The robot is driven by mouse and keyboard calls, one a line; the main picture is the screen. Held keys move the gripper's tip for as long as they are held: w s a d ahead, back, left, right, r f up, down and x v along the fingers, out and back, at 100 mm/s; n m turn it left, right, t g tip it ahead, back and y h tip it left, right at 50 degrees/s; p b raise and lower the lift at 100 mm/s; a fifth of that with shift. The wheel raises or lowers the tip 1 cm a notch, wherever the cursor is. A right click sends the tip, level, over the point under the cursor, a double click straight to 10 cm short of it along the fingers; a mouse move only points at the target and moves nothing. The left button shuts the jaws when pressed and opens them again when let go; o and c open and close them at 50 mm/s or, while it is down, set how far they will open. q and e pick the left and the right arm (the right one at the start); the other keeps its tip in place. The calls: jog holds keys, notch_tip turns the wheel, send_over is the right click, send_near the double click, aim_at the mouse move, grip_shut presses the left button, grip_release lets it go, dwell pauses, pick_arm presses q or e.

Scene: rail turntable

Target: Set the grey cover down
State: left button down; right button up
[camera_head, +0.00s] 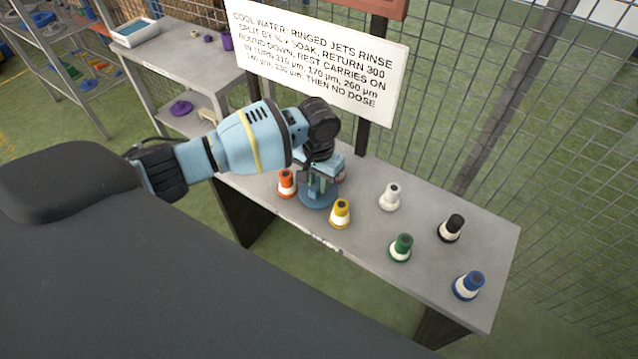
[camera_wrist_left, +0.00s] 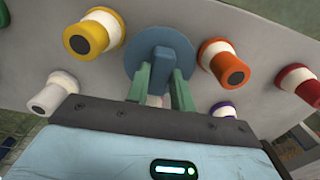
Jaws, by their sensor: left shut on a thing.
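My left gripper (camera_head: 318,183) is shut on the upright handle (camera_wrist_left: 162,68) of a round, flat cover, which looks slate blue-grey in both views. The cover's disc (camera_head: 318,199) is low over the table, between the orange-topped nozzle (camera_head: 287,184) and the yellow-topped nozzle (camera_head: 340,214). In the left wrist view the green fingers (camera_wrist_left: 160,85) stand on either side of the handle, and the disc (camera_wrist_left: 137,66) lies flat behind them. I cannot tell whether the disc touches the table. What is under it is hidden. My right gripper is not in view.
On the grey table (camera_head: 365,240) stand white (camera_head: 389,197), black (camera_head: 451,228), green (camera_head: 401,248) and blue (camera_head: 468,286) nozzles. A red one (camera_wrist_left: 300,85) shows in the left wrist view. A sign (camera_head: 315,60) and wire fence stand behind.

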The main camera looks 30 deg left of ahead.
aim_at(318, 185)
pick_arm(q)
jog(key=shift+f, duration=0.65)
jog(key=shift+f, duration=0.15)
jog(key=c, duration=1.2)
grip_release()
notch_tip(318, 185, up, 12)
jog(key=shift+r+p, duration=0.1)
jog(key=shift+p, duration=0.75)
